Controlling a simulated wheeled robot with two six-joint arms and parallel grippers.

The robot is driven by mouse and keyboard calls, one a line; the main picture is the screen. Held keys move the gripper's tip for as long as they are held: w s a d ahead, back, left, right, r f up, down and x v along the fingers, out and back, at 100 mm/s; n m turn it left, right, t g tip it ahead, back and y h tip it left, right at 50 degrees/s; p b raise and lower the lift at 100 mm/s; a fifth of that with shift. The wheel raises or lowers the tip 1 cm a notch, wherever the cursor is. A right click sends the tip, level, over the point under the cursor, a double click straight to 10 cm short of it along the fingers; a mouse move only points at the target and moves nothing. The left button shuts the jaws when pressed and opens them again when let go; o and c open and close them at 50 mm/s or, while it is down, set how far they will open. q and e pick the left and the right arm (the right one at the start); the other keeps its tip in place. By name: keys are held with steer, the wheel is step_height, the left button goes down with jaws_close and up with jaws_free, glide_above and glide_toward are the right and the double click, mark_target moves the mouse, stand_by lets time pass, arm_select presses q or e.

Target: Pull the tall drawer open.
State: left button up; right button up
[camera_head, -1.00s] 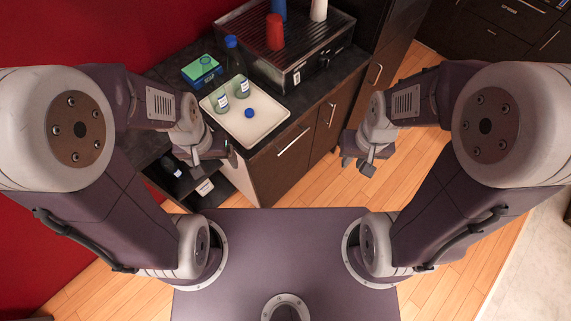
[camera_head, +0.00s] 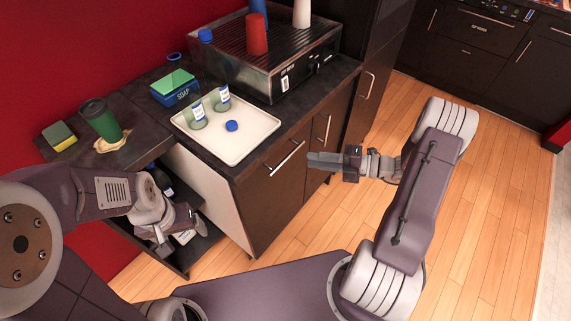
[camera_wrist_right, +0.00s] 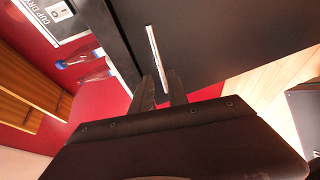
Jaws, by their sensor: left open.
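The dark brown counter cabinet has a front with a long bar handle (camera_head: 286,158) and, to its right, a narrower front with a steeper bar handle (camera_head: 327,128). I cannot tell which is the tall drawer; both look closed. My right gripper (camera_head: 310,161) is in front of these fronts, fingers pointing left. In the right wrist view, my right gripper (camera_wrist_right: 162,78) has its two fingers apart, with one end of a bar handle (camera_wrist_right: 152,45) showing between them; contact is not clear. My left gripper (camera_head: 183,232) is open beside the cabinet's left end, empty.
A tall dark cabinet with a handle (camera_head: 370,86) stands at right. The wooden floor (camera_head: 490,210) is clear.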

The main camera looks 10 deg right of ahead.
mark_target(288, 156)
steer(key=b+x, duration=0.1)
steer(key=x, duration=0.8)
steer(key=shift+f, duration=0.1)
jaws_close()
stand_by(1.0)
